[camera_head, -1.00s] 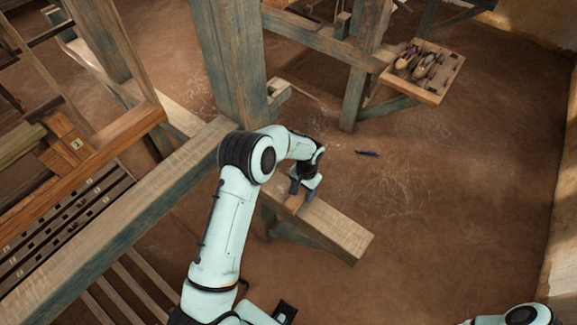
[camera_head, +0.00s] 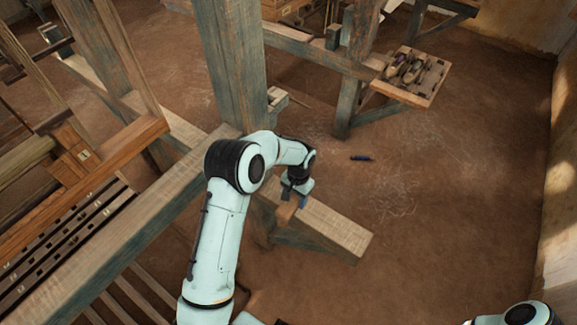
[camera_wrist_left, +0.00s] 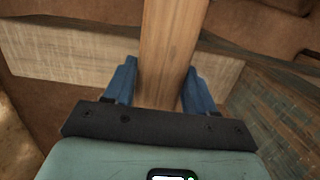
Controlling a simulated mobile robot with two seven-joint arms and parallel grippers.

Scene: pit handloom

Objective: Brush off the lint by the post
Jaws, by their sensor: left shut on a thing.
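My left gripper (camera_head: 295,203) is shut on a brown wooden piece, which looks like a brush handle (camera_head: 286,212), just over the short plank (camera_head: 342,232). In the left wrist view the handle (camera_wrist_left: 168,45) runs between the blue fingers of the gripper (camera_wrist_left: 158,88); any bristles are hidden. The thick wooden post (camera_head: 233,65), with worn blue-green paint, stands upright behind my left arm. Pale thread-like lint (camera_head: 393,205) lies scattered on the brown floor right of the plank. My right gripper is out of view.
A long loom beam (camera_head: 120,235) runs diagonally beneath my left arm. A wooden tray (camera_head: 428,90) holding shuttles sits at upper right. A small dark blue object (camera_head: 361,157) lies on the floor. The floor at right is mostly open, up to the wall (camera_head: 563,200).

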